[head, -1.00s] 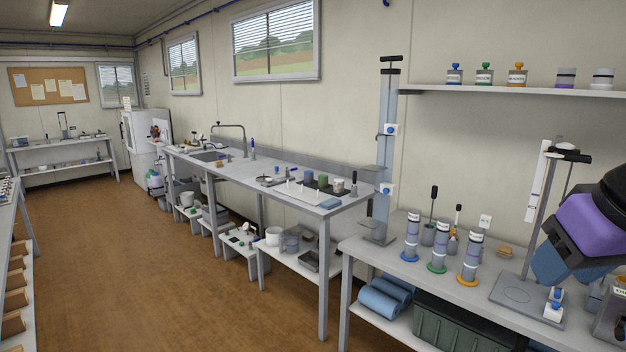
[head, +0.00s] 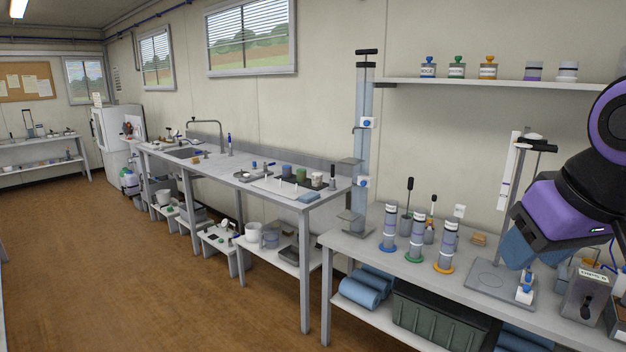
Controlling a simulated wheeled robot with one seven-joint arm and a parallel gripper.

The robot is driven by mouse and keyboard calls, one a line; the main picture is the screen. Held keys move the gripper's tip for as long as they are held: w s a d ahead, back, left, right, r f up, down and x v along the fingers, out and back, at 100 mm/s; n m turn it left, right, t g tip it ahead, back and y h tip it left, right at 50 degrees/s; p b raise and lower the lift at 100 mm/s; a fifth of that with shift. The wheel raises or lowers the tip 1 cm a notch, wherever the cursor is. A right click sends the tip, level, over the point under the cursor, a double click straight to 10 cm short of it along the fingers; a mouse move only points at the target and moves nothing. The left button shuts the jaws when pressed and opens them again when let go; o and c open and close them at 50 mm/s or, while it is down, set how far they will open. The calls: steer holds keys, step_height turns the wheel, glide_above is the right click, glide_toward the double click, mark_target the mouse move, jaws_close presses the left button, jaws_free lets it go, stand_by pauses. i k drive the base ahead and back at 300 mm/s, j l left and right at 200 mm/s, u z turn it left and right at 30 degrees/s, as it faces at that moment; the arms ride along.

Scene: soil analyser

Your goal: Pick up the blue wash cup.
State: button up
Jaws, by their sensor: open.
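Several small cups stand on a dark mat (head: 327,186) near the right end of the long sink bench. One looks bluish-grey (head: 287,171), one green (head: 301,174) and one pale (head: 317,179). They are too small and far away to tell surely which is the blue wash cup. My gripper (head: 522,250), with blue parts below my purple wrist, hangs at the right over the near bench, well apart from the cups. Its fingertips are hard to make out, and I see nothing held in it.
The near bench (head: 395,262) holds several banded cylinders (head: 389,230), a stand (head: 492,285) and a labelled box (head: 585,293). A tall clear column (head: 363,140) rises between the benches. A dark green crate (head: 440,322) sits on the lower shelf. The brown floor (head: 150,270) is open at left.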

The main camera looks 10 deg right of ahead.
mark_target(287, 170)
steer(key=i+j+u, duration=0.4)
steer(key=i, duration=0.6)
steer(key=i+j+u, duration=0.1)
steer(key=i+u, duration=0.35)
steer(key=i, duration=0.6)
steer(key=i+z, duration=0.2)
steer(key=i, duration=0.25)
steer(key=i+j+z, duration=0.2)
steer(key=i, duration=0.25)
steer(key=i+j+z, duration=0.15)
steer(key=i, duration=0.3)
steer(key=i+j+z, duration=0.2)
steer(key=i, duration=0.25)
steer(key=i+j+z, duration=0.8)
steer(key=z, duration=0.2)
steer(key=i+j+z, duration=0.2)
steer(key=j+z, duration=0.15)
steer(key=j, duration=0.15)
steer(key=i+j+z, duration=0.1)
steer(key=j+z, duration=0.2)
steer(key=j, duration=0.15)
